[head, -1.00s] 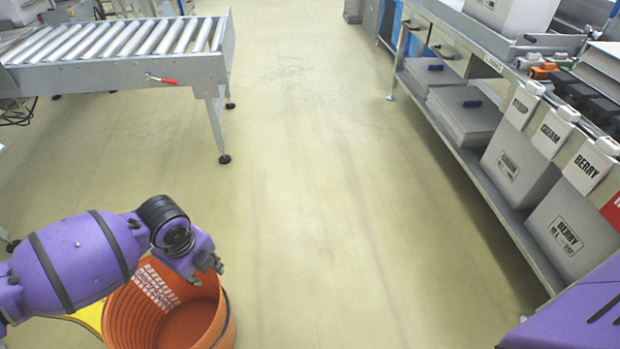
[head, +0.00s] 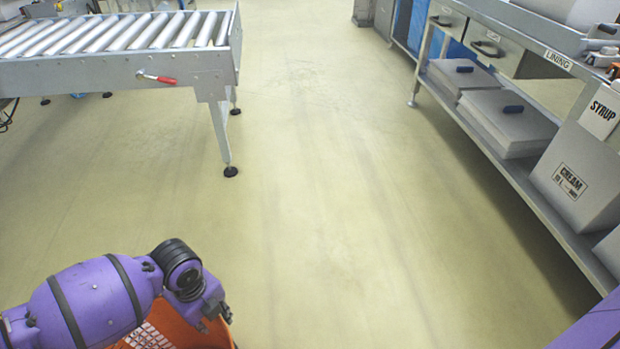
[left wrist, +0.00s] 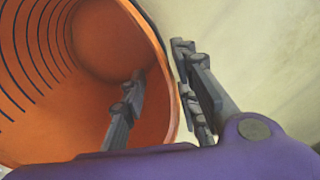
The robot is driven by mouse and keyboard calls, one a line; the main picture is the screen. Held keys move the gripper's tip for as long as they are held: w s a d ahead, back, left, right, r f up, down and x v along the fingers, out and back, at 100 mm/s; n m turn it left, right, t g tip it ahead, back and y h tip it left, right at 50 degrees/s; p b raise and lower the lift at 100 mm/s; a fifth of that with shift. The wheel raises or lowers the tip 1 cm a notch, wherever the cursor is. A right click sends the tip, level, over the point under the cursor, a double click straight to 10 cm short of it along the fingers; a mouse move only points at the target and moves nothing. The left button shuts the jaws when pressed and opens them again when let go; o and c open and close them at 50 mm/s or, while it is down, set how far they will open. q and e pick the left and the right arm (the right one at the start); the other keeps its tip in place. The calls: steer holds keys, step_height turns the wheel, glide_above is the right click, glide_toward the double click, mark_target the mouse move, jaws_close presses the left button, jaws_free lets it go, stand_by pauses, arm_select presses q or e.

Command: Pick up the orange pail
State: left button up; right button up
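The orange pail (head: 150,335) stands at the bottom left of the head view, mostly cut off by the lower edge and partly behind my left arm. In the left wrist view its ribbed inside (left wrist: 70,95) fills the left half. My left gripper (head: 218,315) is at the pail's right rim. In the left wrist view the left gripper (left wrist: 160,68) straddles the wall, one finger inside the pail and one outside. The fingers look apart, with space around the rim. My right gripper is out of view.
A roller conveyor (head: 120,60) stands at the upper left, its leg reaching the floor. A metal bench (head: 500,150) with grey bins (head: 580,175) and lids on its shelf runs along the right. The floor (head: 330,200) between them is clear.

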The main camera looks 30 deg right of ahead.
mark_target(218, 326)
arm_select(q)
steer(key=f+b, duration=0.1)
steer(key=f, duration=0.1)
steer(key=f+b, duration=0.2)
steer(key=f, duration=0.1)
steer(key=shift+s+d+f, duration=0.1)
steer(key=shift+d+f, duration=0.1)
steer(key=shift+f, duration=0.05)
steer(key=shift+f+b, duration=0.3)
steer(key=shift+f, duration=0.05)
steer(key=shift+r, duration=0.1)
steer(key=shift+f, duration=0.3)
steer(key=shift+c, duration=0.4)
jaws_close()
steer(key=shift+r, duration=0.1)
